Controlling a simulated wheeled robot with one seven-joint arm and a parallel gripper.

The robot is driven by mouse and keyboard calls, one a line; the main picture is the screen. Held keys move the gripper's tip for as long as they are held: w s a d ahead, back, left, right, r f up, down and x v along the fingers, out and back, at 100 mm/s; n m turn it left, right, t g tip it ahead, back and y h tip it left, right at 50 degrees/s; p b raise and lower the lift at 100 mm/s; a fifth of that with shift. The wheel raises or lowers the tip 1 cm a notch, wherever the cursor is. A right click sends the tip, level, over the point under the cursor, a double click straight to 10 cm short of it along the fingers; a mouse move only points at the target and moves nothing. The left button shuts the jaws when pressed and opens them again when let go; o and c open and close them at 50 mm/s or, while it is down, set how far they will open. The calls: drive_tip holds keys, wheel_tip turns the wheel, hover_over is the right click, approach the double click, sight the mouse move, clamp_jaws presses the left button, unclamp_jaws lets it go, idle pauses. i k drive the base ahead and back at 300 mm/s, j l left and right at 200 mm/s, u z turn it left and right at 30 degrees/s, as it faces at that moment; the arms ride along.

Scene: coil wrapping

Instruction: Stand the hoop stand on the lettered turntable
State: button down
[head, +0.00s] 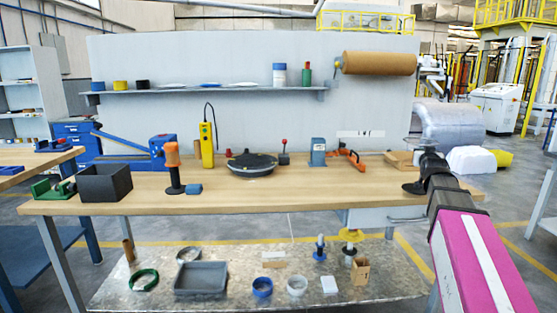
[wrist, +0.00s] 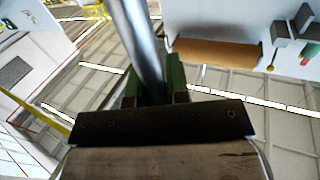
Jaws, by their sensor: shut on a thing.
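My gripper (wrist: 154,88) is shut on a grey metal post, which I take to be part of the hoop stand (wrist: 138,40). The green jaw pads sit on either side of the post, and the post runs up out of the wrist view. No hoop can be made out. In the head view my gripper (head: 428,170) is at the right end of the bench, and what it holds is mostly hidden there. The dark round turntable (head: 251,168) lies flat on the bench, left of my gripper and well apart from it. Its letters are too small to read.
The wooden bench (head: 330,195) has clear room along its front. Near the turntable are a yellow pendant (head: 207,143), an orange-handled tool (head: 173,165), a grey-blue block (head: 318,152) and an orange clamp (head: 348,157). A brown paper roll (head: 378,63) hangs at the back right.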

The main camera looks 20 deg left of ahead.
sight(252, 162)
drive_tip(key=j+z, duration=0.4)
drive_tip(key=j, duration=0.15)
drive_tip(key=k+j+z, duration=0.15)
drive_tip(key=j+z, duration=0.25)
drive_tip(key=k+j, duration=0.1)
drive_tip(key=j, duration=0.3)
drive_tip(key=k+j, duration=0.1)
drive_tip(key=j, duration=0.35)
drive_tip(key=k+j+z, duration=0.1)
drive_tip(key=j, duration=0.35)
drive_tip(key=k+j, duration=0.1)
drive_tip(key=j, duration=0.3)
